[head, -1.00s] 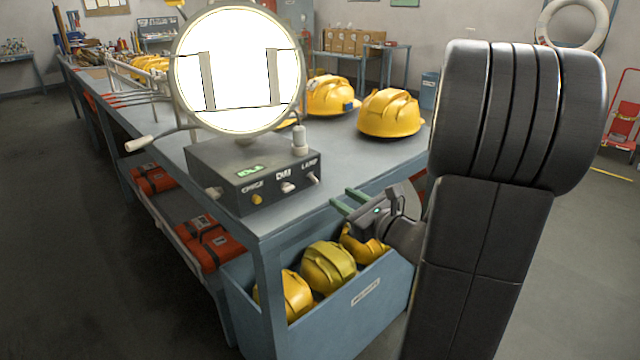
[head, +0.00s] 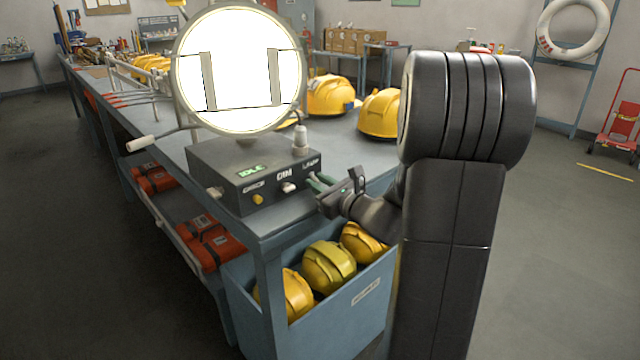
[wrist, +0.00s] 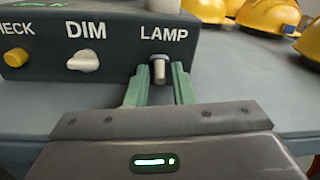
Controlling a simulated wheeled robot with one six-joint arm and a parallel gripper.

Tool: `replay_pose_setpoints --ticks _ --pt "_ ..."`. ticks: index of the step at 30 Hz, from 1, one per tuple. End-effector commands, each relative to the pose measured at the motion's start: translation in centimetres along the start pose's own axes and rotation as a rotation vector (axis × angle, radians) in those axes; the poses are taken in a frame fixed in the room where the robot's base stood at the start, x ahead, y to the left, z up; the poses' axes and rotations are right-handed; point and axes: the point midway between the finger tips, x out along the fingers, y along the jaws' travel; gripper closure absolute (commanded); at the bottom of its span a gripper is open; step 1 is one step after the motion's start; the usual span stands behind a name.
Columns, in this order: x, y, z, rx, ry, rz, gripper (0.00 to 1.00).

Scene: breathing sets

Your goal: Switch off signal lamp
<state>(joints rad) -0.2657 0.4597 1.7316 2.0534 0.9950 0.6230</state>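The signal lamp (head: 238,70) stands on the bench with its round face glowing bright white. Its dark control box (head: 232,182) has a green display reading IDLE, a yellow CHECK button (wrist: 16,57), a white DIM knob (wrist: 83,61) and a metal LAMP switch (wrist: 159,69). My gripper (wrist: 160,84) has its two green fingers apart, one on each side of the LAMP switch. It also shows in the head view (head: 316,182) at the right end of the box front. The fingers do not visibly press on the switch; contact is hard to judge.
The bench (head: 345,155) carries yellow helmets (head: 330,95) behind the box. A blue bin (head: 345,310) of helmets stands below, and red cases (head: 212,243) lie on the lower shelf. Open floor lies to the right.

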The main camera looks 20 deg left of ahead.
Motion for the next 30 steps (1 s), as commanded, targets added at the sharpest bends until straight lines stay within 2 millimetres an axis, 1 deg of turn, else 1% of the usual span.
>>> replay_pose_setpoints --ticks 1,3,11,17,30 --pt "0.0 0.0 0.0 0.0 0.0 0.0 0.89" --pt "0.0 0.0 0.0 0.0 0.0 0.0 1.0" --pt "0.0 0.0 0.2 0.0 0.007 0.002 1.0" --pt "-0.1 -0.1 0.7 -0.003 0.049 0.009 1.0" --pt "-0.1 -0.3 2.0 -0.02 0.268 0.051 1.0"
